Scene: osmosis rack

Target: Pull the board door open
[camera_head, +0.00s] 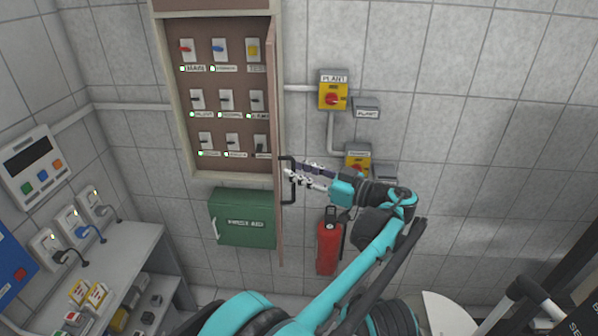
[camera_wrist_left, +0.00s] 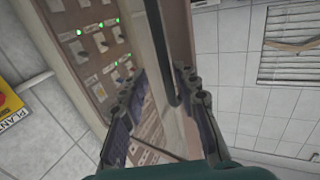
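The board (camera_head: 183,100) is a wall cabinet with rows of switches and small green lamps. Its door (camera_head: 277,130) stands swung out from the wall, seen nearly edge-on in the head view. A black bar handle (camera_head: 288,202) sits on the door's right side; it also shows in the left wrist view (camera_wrist_left: 164,50). My left gripper (camera_head: 292,177) is at the handle. In the left wrist view the left gripper's fingers (camera_wrist_left: 163,82) are apart, with the door edge and handle between them. Whether a finger touches the handle is unclear. My right gripper is not seen.
A green first aid box (camera_head: 243,218) hangs below the board. A red extinguisher (camera_head: 328,247) stands by the wall, under yellow switch boxes (camera_head: 333,92). A grey shelf bench (camera_head: 130,262) with plugs and small parts is at left. The right wall is mostly bare.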

